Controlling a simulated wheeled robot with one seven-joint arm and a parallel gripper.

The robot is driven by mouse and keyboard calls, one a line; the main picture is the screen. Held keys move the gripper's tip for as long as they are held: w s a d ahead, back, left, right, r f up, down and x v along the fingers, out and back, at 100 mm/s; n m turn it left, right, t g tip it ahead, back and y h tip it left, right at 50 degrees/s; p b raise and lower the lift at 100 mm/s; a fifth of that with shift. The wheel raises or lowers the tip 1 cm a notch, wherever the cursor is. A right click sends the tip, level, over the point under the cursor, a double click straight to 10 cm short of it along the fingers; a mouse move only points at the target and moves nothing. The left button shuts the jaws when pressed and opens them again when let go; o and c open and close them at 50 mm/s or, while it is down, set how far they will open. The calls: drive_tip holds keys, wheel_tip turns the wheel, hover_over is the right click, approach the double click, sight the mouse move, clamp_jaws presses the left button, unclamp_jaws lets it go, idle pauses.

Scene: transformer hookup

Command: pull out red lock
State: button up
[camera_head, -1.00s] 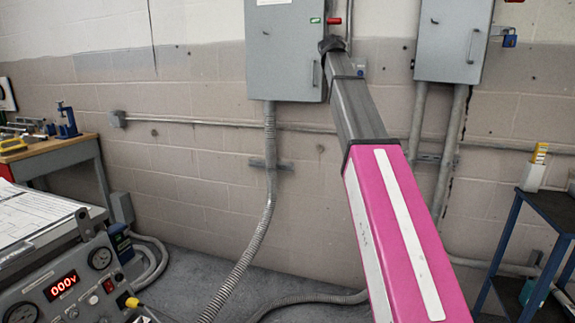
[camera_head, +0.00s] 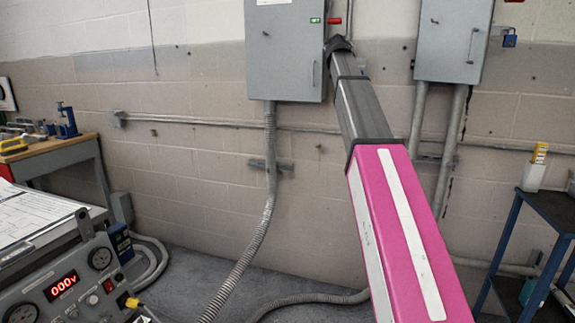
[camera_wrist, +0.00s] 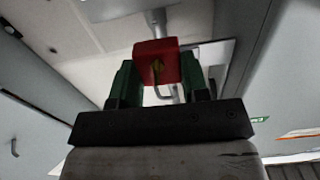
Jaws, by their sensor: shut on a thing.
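In the wrist view, the red lock (camera_wrist: 156,62) sits between the green fingers of my gripper (camera_wrist: 156,78), which is shut on it. A metal shackle shows at the lock, but I cannot tell whether it still passes through anything. In the head view, my gripper (camera_head: 338,44) is at the right side of the left grey cabinet (camera_head: 285,55), just below a red handle (camera_head: 333,20). The lock itself is hidden there by the end of my arm.
A second grey cabinet (camera_head: 452,40) with a blue lock (camera_head: 509,41) hangs to the right. A conduit (camera_head: 190,121) runs along the wall. A blue cart (camera_head: 548,215) stands at right, and a control panel (camera_head: 62,285) at lower left. The wall between the cabinets is mostly free.

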drive_tip(key=shift+s+d, duration=0.3)
drive_tip(key=shift+d, duration=0.6)
drive_tip(key=v, duration=0.5)
idle(0.5)
drive_tip(key=shift+f, duration=0.15)
